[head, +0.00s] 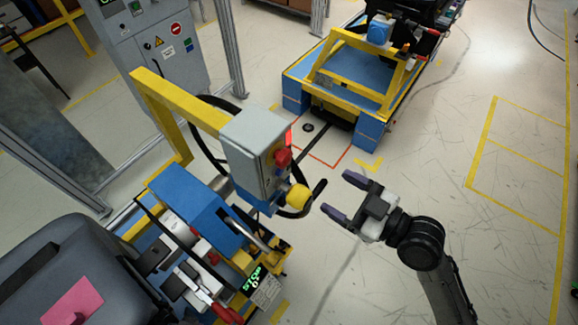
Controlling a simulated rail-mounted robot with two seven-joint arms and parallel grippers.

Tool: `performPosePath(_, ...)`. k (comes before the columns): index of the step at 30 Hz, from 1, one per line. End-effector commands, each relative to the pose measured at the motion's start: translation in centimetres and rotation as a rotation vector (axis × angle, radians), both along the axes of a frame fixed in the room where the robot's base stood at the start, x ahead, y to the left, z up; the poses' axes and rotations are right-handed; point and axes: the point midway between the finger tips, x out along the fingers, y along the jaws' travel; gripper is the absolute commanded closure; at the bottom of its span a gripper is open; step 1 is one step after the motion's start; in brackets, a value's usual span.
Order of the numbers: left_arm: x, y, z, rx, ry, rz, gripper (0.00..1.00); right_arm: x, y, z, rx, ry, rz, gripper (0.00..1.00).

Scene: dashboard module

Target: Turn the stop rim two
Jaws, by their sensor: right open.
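A grey control box (254,150) hangs at the end of a yellow post. A red button (283,157) with a yellow surround sits on its face, beside a red light. I cannot tell which of these round parts is the stop rim two. My left gripper is out of view.
A blue module (195,208) with levers stands left below the box. A dark seat-like body (62,270) with a pink sheet fills the lower left. A blue cart (335,75) with a yellow frame stands at the back. The floor at right is clear.

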Motion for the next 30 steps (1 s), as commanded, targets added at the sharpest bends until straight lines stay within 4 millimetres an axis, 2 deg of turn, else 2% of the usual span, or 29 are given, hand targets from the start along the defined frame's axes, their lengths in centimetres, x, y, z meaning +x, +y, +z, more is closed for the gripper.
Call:
performPosePath(6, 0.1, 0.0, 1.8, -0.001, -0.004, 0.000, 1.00, 2.4, 3.3, 0.5, 0.004, 0.003, 0.001, 0.27)
performPosePath(16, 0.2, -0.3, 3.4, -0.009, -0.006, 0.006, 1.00, 5.7, 7.8, 0.3, 0.001, 0.005, 0.001, 0.27)
performPosePath(22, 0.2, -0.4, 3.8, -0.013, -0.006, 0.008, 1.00, 6.8, 9.2, 0.1, -0.001, 0.006, -0.001, 0.27)
performPosePath(30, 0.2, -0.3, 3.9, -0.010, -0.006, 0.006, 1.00, 7.3, 9.8, 0.0, -0.003, 0.003, -0.001, 0.27)
